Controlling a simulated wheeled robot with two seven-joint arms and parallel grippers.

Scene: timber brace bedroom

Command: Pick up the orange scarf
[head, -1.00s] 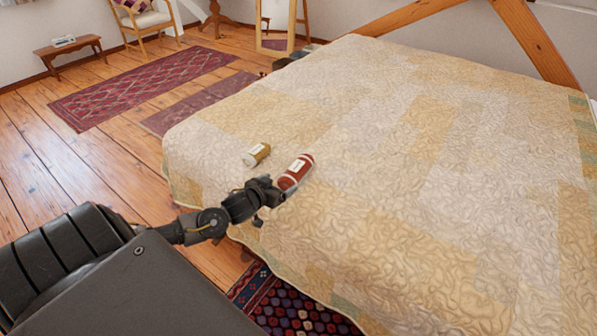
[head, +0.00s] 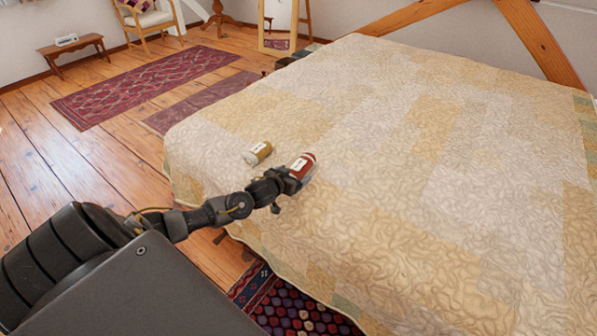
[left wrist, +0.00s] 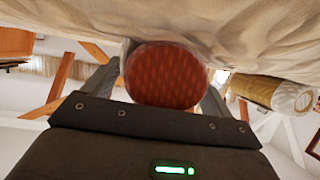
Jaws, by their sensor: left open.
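The orange scarf (head: 303,166) looks like a rolled, rust-red bundle with a white label, lying on the bed quilt. In the left wrist view its round, patterned end (left wrist: 166,75) fills the middle. My left gripper (head: 294,178) is open at the near end of the roll, low over the quilt. In the left wrist view its fingers show on either side of the roll; I cannot tell whether they touch it. The fingertips are partly hidden behind the roll. My right gripper is not in view.
A mustard-yellow roll with a pale label (head: 257,153) lies just left of the scarf; it also shows at the right in the left wrist view (left wrist: 275,93). The bed (head: 400,180) is otherwise clear. Wooden braces (head: 540,45) rise behind it.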

